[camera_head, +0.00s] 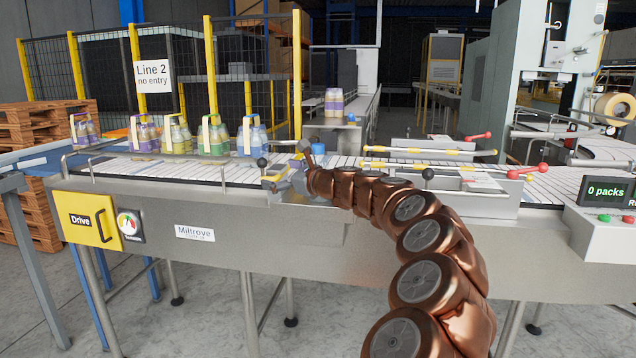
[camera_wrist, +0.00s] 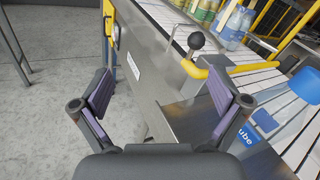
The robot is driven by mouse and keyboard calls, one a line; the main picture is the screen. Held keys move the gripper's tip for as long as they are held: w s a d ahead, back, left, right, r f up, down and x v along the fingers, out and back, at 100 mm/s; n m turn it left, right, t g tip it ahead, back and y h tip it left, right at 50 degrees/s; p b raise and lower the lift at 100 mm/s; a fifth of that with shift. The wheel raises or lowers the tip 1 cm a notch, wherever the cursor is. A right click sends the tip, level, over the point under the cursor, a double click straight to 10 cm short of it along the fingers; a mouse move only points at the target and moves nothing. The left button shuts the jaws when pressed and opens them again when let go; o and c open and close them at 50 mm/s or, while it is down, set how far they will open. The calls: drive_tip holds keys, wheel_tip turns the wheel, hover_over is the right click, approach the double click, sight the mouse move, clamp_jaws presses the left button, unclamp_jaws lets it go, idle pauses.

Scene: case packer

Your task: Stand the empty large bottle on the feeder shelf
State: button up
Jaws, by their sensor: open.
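My gripper (camera_wrist: 163,103) is open, with its two purple-padded fingers wide apart and nothing between them. In the head view its end (camera_head: 302,172) is over the front edge of the conveyor, partly hidden by my arm. I cannot pick out the feeder shelf with certainty.
Several handled bottle packs (camera_head: 213,136) stand on the slatted conveyor (camera_head: 180,168) to the left. A black-knobbed lever (camera_wrist: 196,40) and yellow bar (camera_wrist: 235,68) are close to my gripper. Red-knobbed levers (camera_head: 528,171) are to the right. Purple-labelled bottles (camera_head: 334,103) stand at the back.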

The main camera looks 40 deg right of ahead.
drive_tip(key=s+d+f+m+h, duration=0.1)
drive_tip(key=d+m, duration=0.1)
drive_tip(key=d, duration=0.3)
drive_tip(key=s+d+f+m+h, duration=0.1)
drive_tip(key=s+d+m+h, duration=0.1)
drive_tip(key=d, duration=0.3)
drive_tip(key=s+d+f+m+h, duration=0.1)
drive_tip(key=d+m+h, duration=0.1)
drive_tip(key=d, duration=0.4)
drive_tip(key=shift+s+f+m+t, duration=0.15)
drive_tip(key=shift+f+m+t, duration=0.2)
drive_tip(key=shift+m, duration=0.15)
drive_tip(key=shift+w+d+p, duration=0.1)
drive_tip(key=shift+w+p, duration=0.25)
drive_tip(key=shift+w, duration=1.8)
drive_tip(key=shift+w+d+r+p, duration=0.15)
drive_tip(key=shift+w+p, duration=0.1)
drive_tip(key=shift+w, duration=0.6)
drive_tip(key=shift+w+d+p, duration=0.15)
drive_tip(key=shift+w+p, duration=0.05)
drive_tip(key=shift+w, duration=0.65)
drive_tip(key=c, duration=1.3)
drive_tip(key=shift+c, duration=0.2)
drive_tip(key=shift+r, duration=0.1)
